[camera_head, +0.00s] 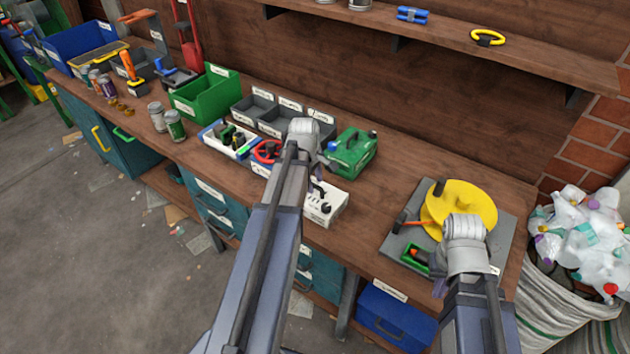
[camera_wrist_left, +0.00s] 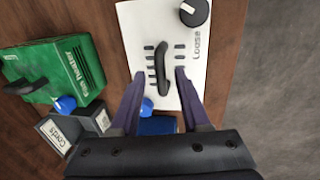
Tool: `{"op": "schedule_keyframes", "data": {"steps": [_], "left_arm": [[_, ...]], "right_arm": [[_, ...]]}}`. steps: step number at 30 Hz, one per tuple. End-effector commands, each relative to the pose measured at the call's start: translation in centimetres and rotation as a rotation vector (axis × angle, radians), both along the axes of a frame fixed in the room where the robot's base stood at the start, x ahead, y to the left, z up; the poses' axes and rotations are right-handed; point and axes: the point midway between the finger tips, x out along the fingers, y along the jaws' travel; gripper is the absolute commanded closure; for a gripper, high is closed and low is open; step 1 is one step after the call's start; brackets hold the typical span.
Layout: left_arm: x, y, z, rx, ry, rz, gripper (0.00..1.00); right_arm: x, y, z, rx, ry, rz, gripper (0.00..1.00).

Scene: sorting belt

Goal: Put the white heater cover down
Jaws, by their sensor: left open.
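The white heater cover (camera_head: 325,208) lies on the wooden bench near its front edge, partly hidden behind my left arm. In the left wrist view the white cover (camera_wrist_left: 186,55) shows vents, a black knob, the word "Loose" and a black handle (camera_wrist_left: 161,68). My left gripper (camera_wrist_left: 160,74) is open, its two fingers apart on either side of the handle. I cannot tell whether they touch it. The green gas heater (camera_head: 351,152) stands behind the cover; it also shows in the left wrist view (camera_wrist_left: 62,72). My right gripper (camera_head: 440,287) is mostly hidden by its own wrist.
Grey labelled bins (camera_head: 283,118) and a green bin (camera_head: 205,95) stand to the left. A grey board (camera_head: 395,243) with a yellow disc (camera_head: 462,203) lies to the right. Bare bench lies between heater and board. A shelf (camera_head: 430,28) overhangs the back.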

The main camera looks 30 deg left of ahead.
Motion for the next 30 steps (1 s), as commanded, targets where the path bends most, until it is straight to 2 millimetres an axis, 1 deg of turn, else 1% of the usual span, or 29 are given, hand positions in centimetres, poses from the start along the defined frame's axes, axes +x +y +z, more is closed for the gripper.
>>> {"op": "schedule_keyframes", "data": {"steps": [1, 12, 15, 18, 21, 30], "left_arm": [[-0.2, 0.0, 1.5, 0.000, 0.000, 0.000, 0.54], [-1.3, 0.1, 7.3, 0.000, 0.000, 0.001, 0.54], [-1.6, 0.1, 8.5, 0.000, 0.000, 0.001, 0.54], [-1.8, 0.1, 9.3, 0.000, 0.000, 0.001, 0.54], [-1.9, 0.1, 9.6, 0.000, 0.000, 0.000, 0.54], [-1.9, 0.0, 9.5, 0.000, 0.001, -0.005, 0.54]], "right_arm": [[0.0, 0.0, 1.5, 0.000, 0.000, 0.000, 1.00], [0.0, 0.0, 7.3, 0.000, 0.000, 0.000, 1.00], [0.0, 0.0, 8.5, 0.000, 0.000, 0.000, 1.00], [0.0, 0.0, 9.3, 0.000, 0.000, 0.000, 1.00], [0.0, 0.0, 9.6, 0.000, 0.000, 0.000, 1.00], [0.0, 0.0, 9.5, 0.000, 0.000, 0.000, 1.00]]}}
